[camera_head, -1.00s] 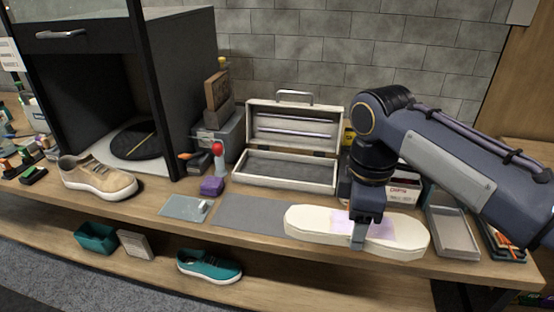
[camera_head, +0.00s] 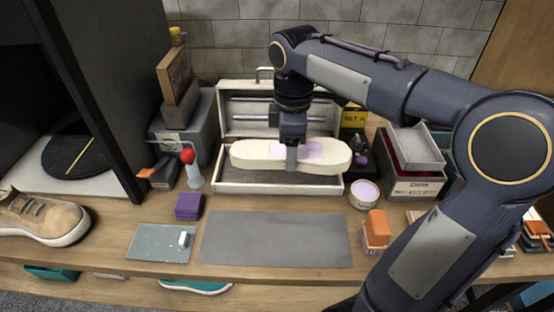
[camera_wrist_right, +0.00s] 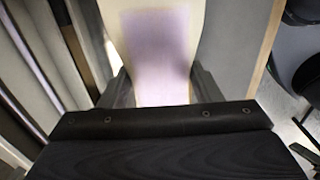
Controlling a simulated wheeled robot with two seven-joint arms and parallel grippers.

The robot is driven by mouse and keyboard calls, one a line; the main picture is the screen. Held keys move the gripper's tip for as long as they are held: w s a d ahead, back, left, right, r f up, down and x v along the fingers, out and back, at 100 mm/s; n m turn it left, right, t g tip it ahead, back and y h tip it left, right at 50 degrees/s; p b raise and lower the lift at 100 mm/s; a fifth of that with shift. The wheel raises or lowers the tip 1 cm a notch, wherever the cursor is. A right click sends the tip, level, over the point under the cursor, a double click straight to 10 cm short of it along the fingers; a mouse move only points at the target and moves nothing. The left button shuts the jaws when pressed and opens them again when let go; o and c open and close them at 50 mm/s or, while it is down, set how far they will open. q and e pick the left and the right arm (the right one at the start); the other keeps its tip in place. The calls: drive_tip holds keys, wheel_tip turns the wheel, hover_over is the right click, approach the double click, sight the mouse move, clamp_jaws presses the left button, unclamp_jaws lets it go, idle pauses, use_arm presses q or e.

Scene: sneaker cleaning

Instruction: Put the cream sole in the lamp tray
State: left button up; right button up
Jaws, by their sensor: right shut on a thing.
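The cream sole (camera_head: 252,155) is a long pale slab with a lilac patch on top. My right gripper (camera_head: 291,160) is shut on the middle of it and holds it level, lengthwise across the lamp tray. The lamp tray (camera_head: 278,188) is an open pale case with tubes in its raised lid, at the back centre. The sole hides part of the tray's floor and lid; a gap to the floor cannot be judged exactly. In the right wrist view the sole (camera_wrist_right: 160,55) lies between the two fingers. My left gripper is not in view.
A grey mat (camera_head: 275,240) lies clear in front. Around it are a glass plate (camera_head: 160,243), a purple block (camera_head: 189,206), a round tub (camera_head: 364,194) and an orange block (camera_head: 376,228). A tan sneaker (camera_head: 40,218) stands at left. Boxes (camera_head: 412,180) stand right of the tray.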

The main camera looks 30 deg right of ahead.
hover_over(278, 172)
drive_tip(key=f, duration=0.6)
drive_tip(key=shift+s+b, duration=0.2)
drive_tip(key=shift+b, duration=0.1)
drive_tip(key=shift+w+f+b, duration=0.2)
drive_tip(key=shift+f+b, duration=0.1)
drive_tip(key=shift+f, duration=1.45)
drive_tip(key=shift+f, duration=0.2)
drive_tip(key=o, duration=1.1)
drive_tip(key=shift+c, duration=0.2)
